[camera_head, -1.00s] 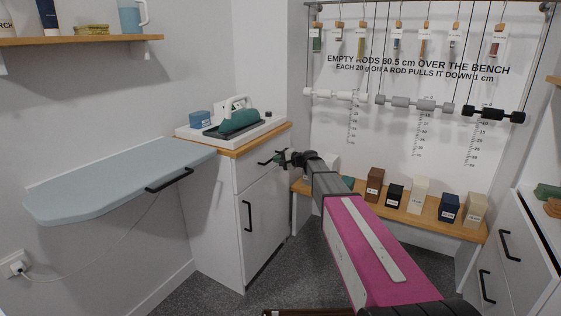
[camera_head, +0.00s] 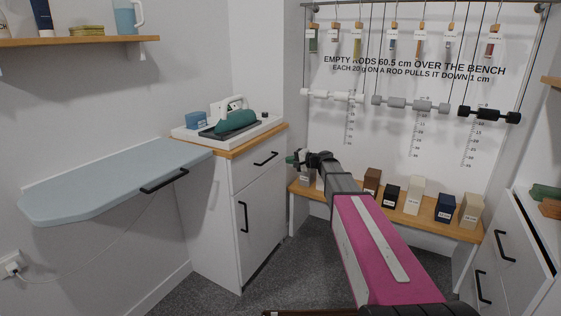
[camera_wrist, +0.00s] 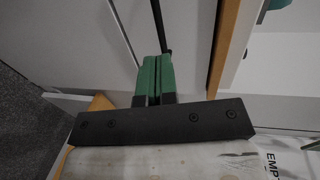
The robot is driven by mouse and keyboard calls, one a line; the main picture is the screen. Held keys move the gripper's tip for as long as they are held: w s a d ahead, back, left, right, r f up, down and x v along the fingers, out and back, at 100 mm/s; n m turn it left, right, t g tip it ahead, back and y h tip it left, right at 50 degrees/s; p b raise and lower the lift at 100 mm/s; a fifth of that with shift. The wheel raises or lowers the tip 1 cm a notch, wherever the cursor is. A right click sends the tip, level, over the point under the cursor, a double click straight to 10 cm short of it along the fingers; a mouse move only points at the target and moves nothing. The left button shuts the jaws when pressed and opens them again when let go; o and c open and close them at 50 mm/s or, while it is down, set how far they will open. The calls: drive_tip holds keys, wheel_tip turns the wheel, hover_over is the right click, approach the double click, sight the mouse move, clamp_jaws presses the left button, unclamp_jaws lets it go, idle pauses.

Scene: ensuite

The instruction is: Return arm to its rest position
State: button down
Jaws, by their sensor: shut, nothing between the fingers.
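My gripper (camera_head: 292,159) is at the end of my outstretched arm, in front of the right side of the white cabinet. Its green fingers are together and empty in the wrist view (camera_wrist: 154,80). In the head view it is a little right of the black top drawer handle (camera_head: 265,158), apart from it in the picture. In the wrist view a dark bar, probably that handle, runs up beyond the fingertips. The drawer looks closed.
A pale blue ironing board (camera_head: 115,180) juts from the left wall. Rods hang over the low wooden bench (camera_head: 410,215), which bears several blocks. Grey floor (camera_head: 225,290) shows between.

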drive_tip(key=s+d+f+n+g+h, duration=0.2)
drive_tip(key=s+d+f+h, duration=0.2)
drive_tip(key=s+f, duration=0.3)
drive_tip(key=s+d+f+n+g+h, duration=0.2)
drive_tip(key=s+f, duration=0.5)
drive_tip(key=s, duration=1)
drive_tip(key=s+d+f+n+g+h, duration=0.2)
drive_tip(key=s+d+f+g+h, duration=0.2)
drive_tip(key=s+d+f+h, duration=0.3)
drive_tip(key=s, duration=0.5)
drive_tip(key=shift+s+f+h, duration=0.3)
drive_tip(key=shift+f, duration=0.1)
